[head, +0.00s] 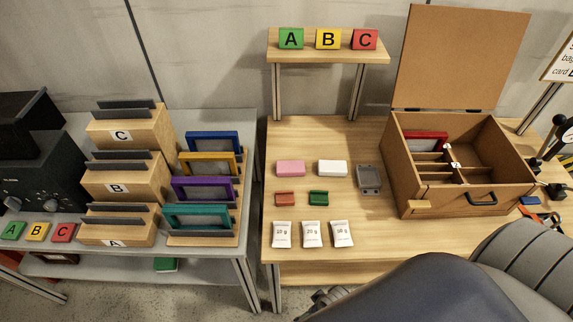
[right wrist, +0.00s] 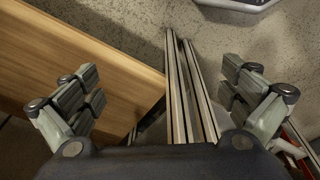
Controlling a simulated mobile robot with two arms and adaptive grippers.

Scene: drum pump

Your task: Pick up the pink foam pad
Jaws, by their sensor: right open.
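The pink foam pad (head: 290,168) lies flat on the wooden table, left of a white pad (head: 332,168). My right gripper (right wrist: 160,90) shows in the right wrist view with its fingers spread wide and nothing between them. Below it in that view are the table's edge, metal legs and the floor, and no pad is seen there. In the head view my right arm fills the lower right, and its fingers are mostly hidden behind it. My left gripper is in neither view.
Red (head: 285,198) and green (head: 318,198) blocks and several white packets (head: 311,234) lie in front of the pads. A grey device (head: 369,178) and an open wooden box (head: 460,185) stand to the right. A raised shelf (head: 328,58) holds A, B, C blocks behind.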

